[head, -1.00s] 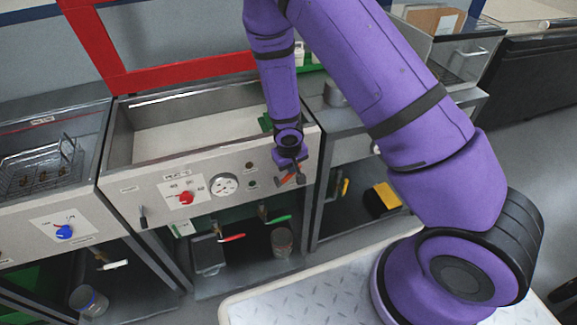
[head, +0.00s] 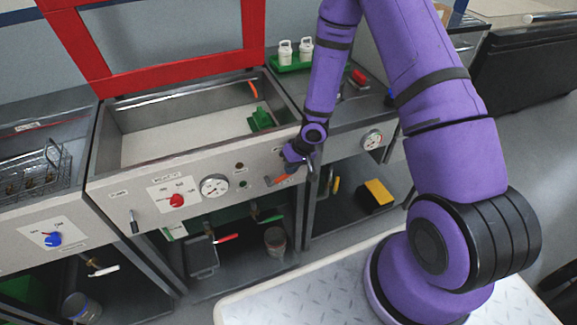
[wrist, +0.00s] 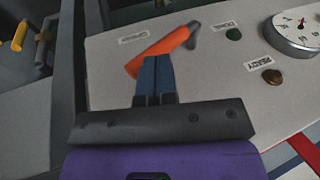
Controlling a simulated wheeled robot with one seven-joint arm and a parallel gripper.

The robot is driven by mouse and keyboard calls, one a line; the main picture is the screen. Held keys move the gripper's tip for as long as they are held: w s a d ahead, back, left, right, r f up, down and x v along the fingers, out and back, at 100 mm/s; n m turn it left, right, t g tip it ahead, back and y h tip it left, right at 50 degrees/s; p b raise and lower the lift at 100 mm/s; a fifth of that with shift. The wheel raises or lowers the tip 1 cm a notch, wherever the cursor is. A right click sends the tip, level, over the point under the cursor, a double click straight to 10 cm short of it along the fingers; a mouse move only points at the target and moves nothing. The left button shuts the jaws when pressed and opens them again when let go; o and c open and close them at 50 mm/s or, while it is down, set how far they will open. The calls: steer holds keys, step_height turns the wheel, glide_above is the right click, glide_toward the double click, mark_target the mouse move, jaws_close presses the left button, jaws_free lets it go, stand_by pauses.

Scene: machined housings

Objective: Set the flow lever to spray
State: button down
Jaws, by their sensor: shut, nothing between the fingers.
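An orange lever (head: 283,179) with a grey end sits at the right end of the middle machine's front panel. It also shows in the wrist view (wrist: 158,52), lying slanted, beside a small label too blurred to read surely. My gripper (head: 303,166) is at the panel's right edge beside this lever. In the wrist view its dark blue fingers (wrist: 155,62) are shut and empty, with their tips at the lever's lower side; I cannot tell whether they touch. A red pointer knob (head: 176,200) sits on a labelled white plate further left. No readable label names the flow lever.
The panel also carries a round gauge (head: 214,187) and a small black lever (head: 134,222). Red-handled (head: 226,238) and green-handled (head: 272,219) valves hang below. A blue knob (head: 53,239) is on the left machine. A red frame stands open above the basin.

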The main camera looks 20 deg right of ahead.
steer(key=shift+d+f+y, duration=0.6)
steer(key=shift+f+y, duration=0.15)
steer(key=shift+y, duration=0.35)
steer(key=shift+d+f, duration=0.25)
steer(key=shift+f, duration=0.3)
steer(key=shift+d+f, duration=0.25)
steer(key=shift+f, duration=0.25)
steer(key=shift+s+f, duration=0.1)
steer(key=shift+f, duration=0.05)
